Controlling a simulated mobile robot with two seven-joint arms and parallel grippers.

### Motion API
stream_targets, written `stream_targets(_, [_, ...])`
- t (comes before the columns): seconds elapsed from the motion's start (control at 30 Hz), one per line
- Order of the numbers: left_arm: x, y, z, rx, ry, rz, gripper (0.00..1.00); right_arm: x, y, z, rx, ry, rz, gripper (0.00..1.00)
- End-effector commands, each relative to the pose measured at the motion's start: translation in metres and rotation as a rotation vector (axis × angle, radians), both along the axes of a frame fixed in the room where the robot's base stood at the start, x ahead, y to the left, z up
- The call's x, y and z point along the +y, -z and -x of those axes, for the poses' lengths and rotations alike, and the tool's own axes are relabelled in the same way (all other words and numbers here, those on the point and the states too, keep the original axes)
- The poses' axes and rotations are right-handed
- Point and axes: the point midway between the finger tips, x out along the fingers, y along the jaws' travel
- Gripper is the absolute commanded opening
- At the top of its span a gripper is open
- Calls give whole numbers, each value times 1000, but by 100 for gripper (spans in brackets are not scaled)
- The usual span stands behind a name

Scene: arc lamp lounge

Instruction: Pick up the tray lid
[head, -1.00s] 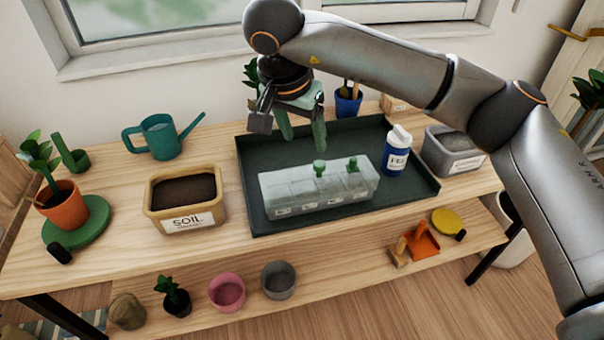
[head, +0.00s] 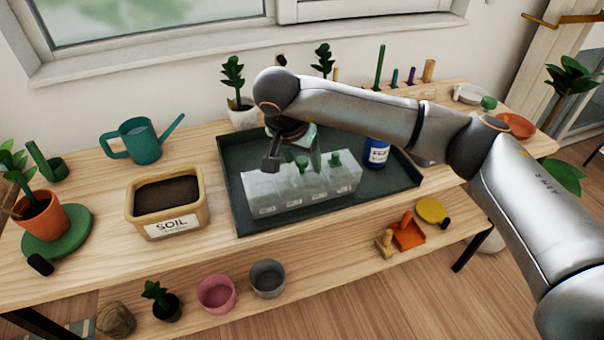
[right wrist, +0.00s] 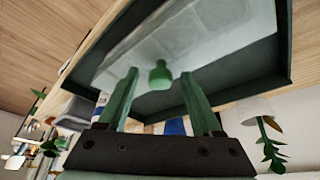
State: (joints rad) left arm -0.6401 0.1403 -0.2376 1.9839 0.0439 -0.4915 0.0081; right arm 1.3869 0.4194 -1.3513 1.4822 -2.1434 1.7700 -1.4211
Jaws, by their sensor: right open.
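The tray lid (head: 325,180) is a translucent cover with green knobs, on a pale sectioned seed tray in the middle of the dark green tray (head: 400,186). My right gripper (head: 309,157) hangs over the back of the lid, with its green fingers partly hidden by the wrist. In the right wrist view, my right gripper (right wrist: 160,74) is open, with one finger on each side of a green knob (right wrist: 160,78). The lid (right wrist: 200,32) fills the area beyond it. I cannot tell whether the fingers touch the knob. My left gripper is not in view.
A blue bottle (head: 376,153) stands on the dark tray to the right, partly behind my arm. A soil tub (head: 168,220) and a teal watering can (head: 141,141) stand to the left. Pots (head: 216,294) and an orange dustpan (head: 408,234) are on the lower shelf.

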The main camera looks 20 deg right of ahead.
Motion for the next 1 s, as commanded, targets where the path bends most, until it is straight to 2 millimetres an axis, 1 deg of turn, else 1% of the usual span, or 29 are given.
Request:
stream_targets(0.1, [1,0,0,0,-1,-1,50,-1,4,-1,1,0,-1,67])
stream_targets(0.27, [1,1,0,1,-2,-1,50,-1,4,-1,-1,0,-1,67])
stream_targets(0.87, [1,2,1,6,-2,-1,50,-1,4,-1,-1,0,-1,0])
stream_targets(1.0, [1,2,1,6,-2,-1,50,-1,4,-1,-1,0,-1,0])
